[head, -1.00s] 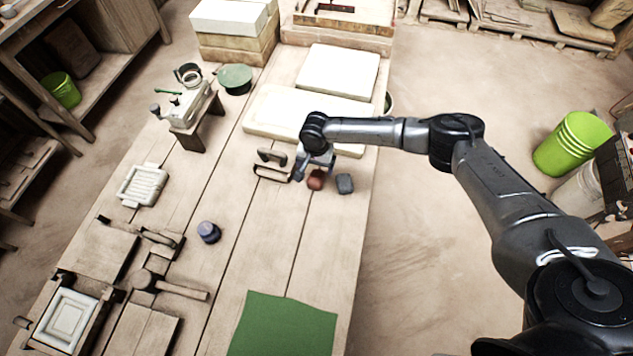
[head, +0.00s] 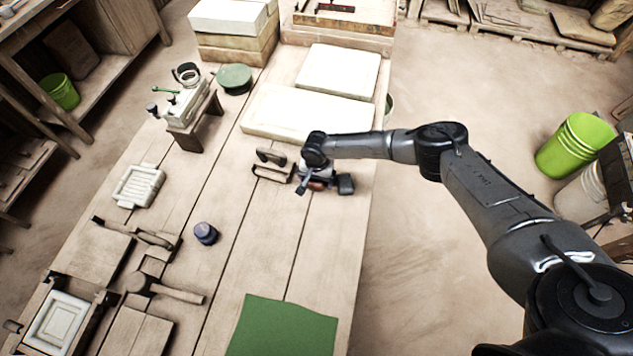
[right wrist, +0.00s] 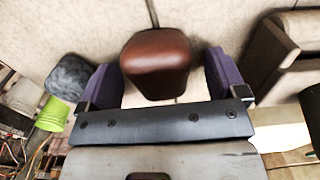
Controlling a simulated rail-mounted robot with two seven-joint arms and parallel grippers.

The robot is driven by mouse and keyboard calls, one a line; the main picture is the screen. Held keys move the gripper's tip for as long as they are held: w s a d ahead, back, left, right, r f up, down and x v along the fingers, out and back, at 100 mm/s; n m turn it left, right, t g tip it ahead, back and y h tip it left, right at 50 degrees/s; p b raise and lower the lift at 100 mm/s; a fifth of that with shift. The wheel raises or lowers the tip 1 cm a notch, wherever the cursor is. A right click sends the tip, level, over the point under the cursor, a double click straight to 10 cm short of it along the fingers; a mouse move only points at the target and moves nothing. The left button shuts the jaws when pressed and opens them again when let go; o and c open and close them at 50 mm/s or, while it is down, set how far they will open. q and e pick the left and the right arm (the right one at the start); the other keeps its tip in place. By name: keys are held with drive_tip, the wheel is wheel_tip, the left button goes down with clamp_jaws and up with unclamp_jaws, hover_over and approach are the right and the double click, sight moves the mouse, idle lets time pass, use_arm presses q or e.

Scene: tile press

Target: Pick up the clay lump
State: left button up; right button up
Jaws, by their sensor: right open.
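The clay lump, a reddish-brown rounded block (right wrist: 156,58), rests on the wooden table. In the right wrist view it sits between the two purple-padded fingers of my right gripper (right wrist: 161,72), with a gap on each side. In the head view my right gripper (head: 318,179) is low over the lump (head: 317,185) and partly hides it. My right gripper is open and holds nothing. My left gripper is not in view.
A dark grey block (head: 345,185) lies close to the right of the lump. The table towards the green mat (head: 284,326) is clear.

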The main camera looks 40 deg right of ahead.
drive_tip(key=shift+c, duration=0.2)
drive_tip(key=c, duration=1.1)
drive_tip(key=shift+r, duration=0.2)
